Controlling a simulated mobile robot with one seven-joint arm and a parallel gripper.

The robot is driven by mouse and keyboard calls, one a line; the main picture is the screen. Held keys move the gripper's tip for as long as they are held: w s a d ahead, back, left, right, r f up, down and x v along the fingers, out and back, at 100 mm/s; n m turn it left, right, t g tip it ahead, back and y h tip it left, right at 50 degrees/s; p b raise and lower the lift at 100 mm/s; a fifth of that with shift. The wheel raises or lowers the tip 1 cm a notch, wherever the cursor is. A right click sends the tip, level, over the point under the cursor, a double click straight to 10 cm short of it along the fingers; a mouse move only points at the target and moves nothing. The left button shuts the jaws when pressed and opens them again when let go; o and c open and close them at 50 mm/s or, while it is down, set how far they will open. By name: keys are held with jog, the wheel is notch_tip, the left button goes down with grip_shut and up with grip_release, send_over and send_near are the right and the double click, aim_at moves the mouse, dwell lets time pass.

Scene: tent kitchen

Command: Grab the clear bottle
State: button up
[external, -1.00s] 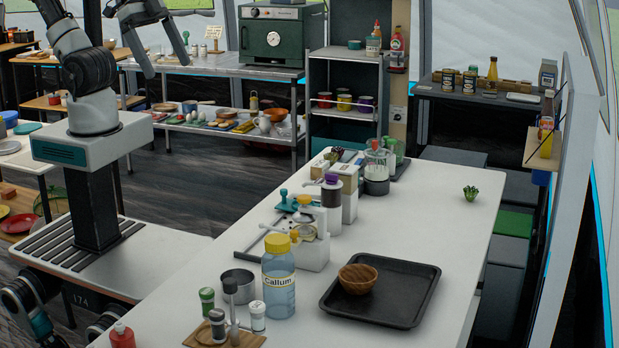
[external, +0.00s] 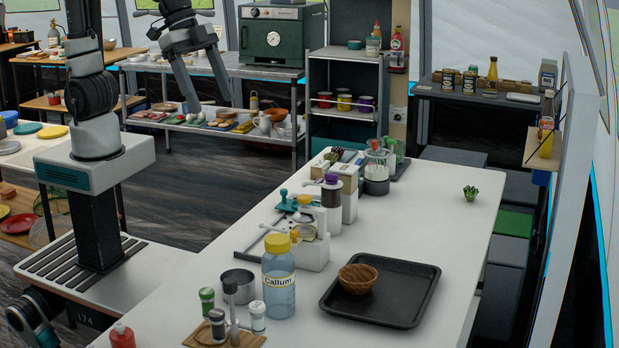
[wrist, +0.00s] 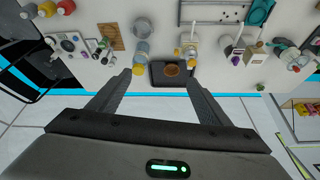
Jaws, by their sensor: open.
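The clear bottle (external: 279,285), bluish with a yellow lid and a "Callum" label, stands upright on the white counter. In the wrist view the bottle (wrist: 142,50) shows just left of the dark tray, with its lid near the left finger in the picture. My gripper (external: 208,102) hangs in the air over the floor, left of and behind the counter in the external view, well apart from the bottle. In the wrist view my gripper (wrist: 157,78) has its fingers spread wide, with nothing held between them.
A black tray (external: 407,296) with a wooden bowl (external: 358,278) lies right of the bottle. A metal pot (external: 237,283) and small shakers on a wooden board (external: 254,340) stand close by at its left. A white dispenser (external: 315,255) stands behind it. The counter's right side is mostly clear.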

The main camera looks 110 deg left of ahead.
jog(key=m+b, duration=0.2)
jog(key=b, duration=0.3)
send_near(266, 238)
jog(key=shift+g+h, duration=0.4)
jog(key=x, duration=0.3)
jog(key=a+x, duration=0.1)
jog(key=x, duration=0.2)
jog(key=a+x, duration=0.1)
jog(key=x, duration=0.3)
jog(key=shift+f+b, duration=0.2)
jog(key=shift+b, duration=0.2)
jog(key=shift+b+x, duration=0.35)
jog(key=shift+x, duration=2.7)
jog(key=shift+w+r, duration=0.1)
jog(key=shift+w, duration=0.1)
jog(key=c, duration=1.1)
jog(key=shift+r, duration=0.1)
jog(key=shift+c, duration=0.2)
